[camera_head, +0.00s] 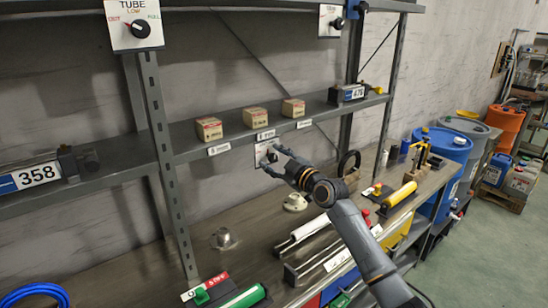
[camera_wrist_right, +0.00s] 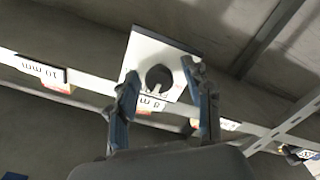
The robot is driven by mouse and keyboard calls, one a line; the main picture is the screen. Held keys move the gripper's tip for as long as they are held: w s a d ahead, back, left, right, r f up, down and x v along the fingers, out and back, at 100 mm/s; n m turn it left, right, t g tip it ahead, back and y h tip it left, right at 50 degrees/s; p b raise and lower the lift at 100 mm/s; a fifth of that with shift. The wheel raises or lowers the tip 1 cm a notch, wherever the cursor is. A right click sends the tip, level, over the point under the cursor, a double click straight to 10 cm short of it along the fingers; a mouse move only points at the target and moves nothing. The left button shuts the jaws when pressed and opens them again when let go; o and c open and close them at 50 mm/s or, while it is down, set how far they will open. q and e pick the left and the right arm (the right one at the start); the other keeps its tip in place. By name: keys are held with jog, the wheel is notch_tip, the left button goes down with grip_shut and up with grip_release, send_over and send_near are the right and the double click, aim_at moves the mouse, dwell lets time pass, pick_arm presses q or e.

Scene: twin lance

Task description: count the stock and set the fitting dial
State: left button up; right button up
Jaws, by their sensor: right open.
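Three small cardboard boxes stand apart on the middle shelf: a left box (camera_head: 209,128), a middle box (camera_head: 255,117) and a right box (camera_head: 293,108). A white dial plate (camera_head: 262,150) with a dark knob hangs just below the shelf, under the middle box. My right gripper (camera_head: 275,160) is at this dial. In the wrist view the plate (camera_wrist_right: 160,42) and round knob (camera_wrist_right: 158,77) sit between the open fingers of the gripper (camera_wrist_right: 161,72). Contact with the knob cannot be told. A TUBE dial (camera_head: 138,25) and another dial (camera_head: 332,20) are higher up. My left gripper is out of view.
A grey upright (camera_head: 167,160) stands left of the dial. The bench below holds a yellow cylinder (camera_head: 399,195), a white tube (camera_head: 310,226) and a green tube (camera_head: 243,299). Blue drums (camera_head: 445,150) stand to the right.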

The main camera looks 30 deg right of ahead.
grip_shut()
jog(key=shift+m, duration=1.2)
jog(key=m, duration=0.2)
jog(key=shift+m, duration=0.4)
jog(key=m, duration=0.3)
jog(key=shift+r, duration=0.1)
jog(key=shift+d+m+p, duration=0.1)
jog(key=shift+m+p, duration=0.2)
jog(key=shift+m, duration=1.5)
